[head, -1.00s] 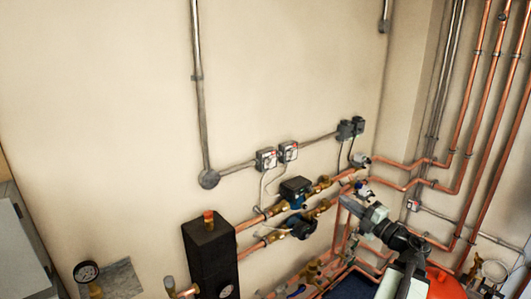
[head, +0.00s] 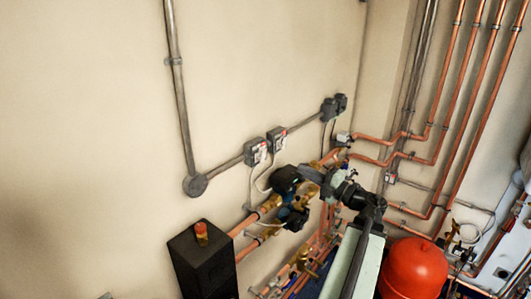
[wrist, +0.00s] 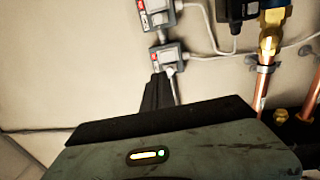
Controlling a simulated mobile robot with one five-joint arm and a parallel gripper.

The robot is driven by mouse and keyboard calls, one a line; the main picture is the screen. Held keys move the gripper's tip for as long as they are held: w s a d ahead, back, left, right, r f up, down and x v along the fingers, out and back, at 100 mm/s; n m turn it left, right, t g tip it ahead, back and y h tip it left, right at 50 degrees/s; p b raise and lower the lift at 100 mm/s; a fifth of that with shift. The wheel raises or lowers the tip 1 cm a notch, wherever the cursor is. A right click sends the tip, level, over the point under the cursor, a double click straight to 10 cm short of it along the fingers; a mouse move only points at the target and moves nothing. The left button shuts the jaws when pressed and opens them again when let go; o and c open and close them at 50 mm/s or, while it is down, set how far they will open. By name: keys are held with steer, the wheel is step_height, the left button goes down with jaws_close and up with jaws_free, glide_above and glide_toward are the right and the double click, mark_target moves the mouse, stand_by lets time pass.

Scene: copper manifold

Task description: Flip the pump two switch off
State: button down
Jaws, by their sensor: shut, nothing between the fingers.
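Two small grey switch boxes with red-and-white fronts are side by side on the wall, the left one (head: 256,151) and the right one (head: 277,139). Which is pump two I cannot tell; labels are too small to read. In the wrist view they appear one above the other, the upper box (wrist: 157,13) and the lower box (wrist: 168,57). My gripper (head: 306,172) is shut and empty, to the right of and below the boxes in the head view. In the wrist view my gripper's dark fingertips (wrist: 159,76) appear just below the lower box; contact is unclear. The lever positions are not clear.
A dark pump (head: 287,180) on brass and copper pipework lies close to my gripper. A black box (head: 203,262) stands at lower left and a red tank (head: 411,267) at lower right. Grey conduit (head: 179,95) runs along the wall. The wall above the switches is clear.

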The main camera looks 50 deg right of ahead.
mark_target(263, 148)
steer(key=w, duration=0.4)
steer(key=w+r+p, duration=0.1)
steer(key=w, duration=0.4)
steer(key=w+a, duration=0.1)
steer(key=w, duration=0.4)
steer(key=shift+w+a+r+p, duration=0.1)
steer(key=shift+r+p, duration=0.25)
steer(key=shift+w+r, duration=0.1)
steer(key=shift+w, duration=0.05)
steer(key=s+d+r+p, duration=0.1)
steer(key=s+p, duration=0.1)
steer(key=s, duration=1.2)
steer(key=shift+r, duration=0.35)
steer(key=shift+w, duration=0.1)
